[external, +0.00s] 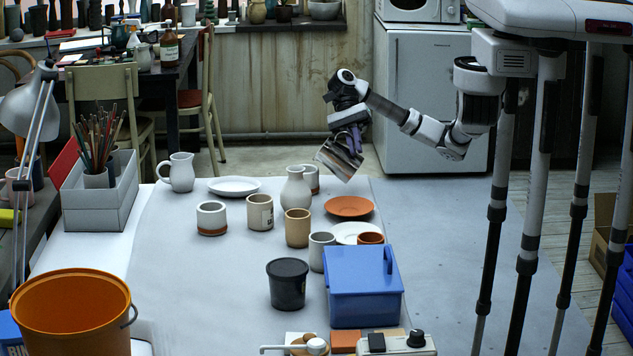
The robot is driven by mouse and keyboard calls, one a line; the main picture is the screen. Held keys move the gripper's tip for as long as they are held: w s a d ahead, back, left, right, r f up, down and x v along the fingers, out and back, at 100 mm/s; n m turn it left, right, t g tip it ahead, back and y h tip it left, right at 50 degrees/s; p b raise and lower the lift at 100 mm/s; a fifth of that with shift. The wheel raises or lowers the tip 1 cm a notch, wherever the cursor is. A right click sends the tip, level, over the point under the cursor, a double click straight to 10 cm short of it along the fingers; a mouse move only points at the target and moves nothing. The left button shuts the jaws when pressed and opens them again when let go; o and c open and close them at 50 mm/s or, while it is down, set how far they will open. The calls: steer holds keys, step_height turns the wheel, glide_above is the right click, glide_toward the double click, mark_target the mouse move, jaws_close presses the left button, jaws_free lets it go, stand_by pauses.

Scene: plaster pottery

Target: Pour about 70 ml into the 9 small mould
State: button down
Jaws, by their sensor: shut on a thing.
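My gripper (352,137) is shut on a shiny metal jug (339,160) and holds it in the air above the far right part of the table. The jug is tilted, its lower end to the right; its inside and any liquid cannot be made out. No stream shows. Several small cups stand below and to the left: a cream one with a dark mark (260,213), a white one with a brown base (211,219), a tan one (298,229) and a grey one (320,252). I cannot tell which is the 9 small mould; no number is readable.
A white vase (296,190), orange plate (349,207) and white plate (233,186) stand on the covered table. A blue box (363,298), black tub (287,286) and orange bucket (72,318) are nearer. The table's right side is clear.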

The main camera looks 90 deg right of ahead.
steer(key=shift+s+a+f+n+t+h+b, duration=0.15)
steer(key=shift+s+f+n+t+b, duration=0.2)
steer(key=shift+b, duration=0.8)
steer(key=shift+s+d+f+n+t+h+b, duration=0.15)
steer(key=shift+f+t+b, duration=0.3)
steer(key=shift+b, duration=0.65)
steer(key=shift+a+f, duration=0.1)
steer(key=shift+a, duration=0.05)
steer(key=shift+s+f+b, duration=0.15)
steer(key=shift+f+b, duration=0.2)
steer(key=shift+f, duration=0.05)
steer(key=s+f+t+b, duration=0.1)
steer(key=s+f+n+t+b, duration=0.1)
steer(key=b, duration=0.1)
steer(key=s+f+n+t+h+b, duration=0.1)
steer(key=shift+a+f, duration=0.25)
steer(key=shift+a, duration=0.15)
steer(key=f+t+b, duration=0.1)
steer(key=s+n+t+b, duration=0.1)
steer(key=b, duration=0.1)
steer(key=shift+s+a+f, duration=0.15)
steer(key=shift+a+f, duration=0.05)
steer(key=shift+f, duration=0.15)
steer(key=shift+s+a+f+n+t+h+b, duration=0.1)
steer(key=shift+s+f+n+t+h+b, duration=0.2)
steer(key=shift+b, duration=0.35)
steer(key=shift+s+f+n+t+b, duration=0.1)
steer(key=shift+f+n+t+b, duration=0.15)
steer(key=shift+t+b, duration=0.3)
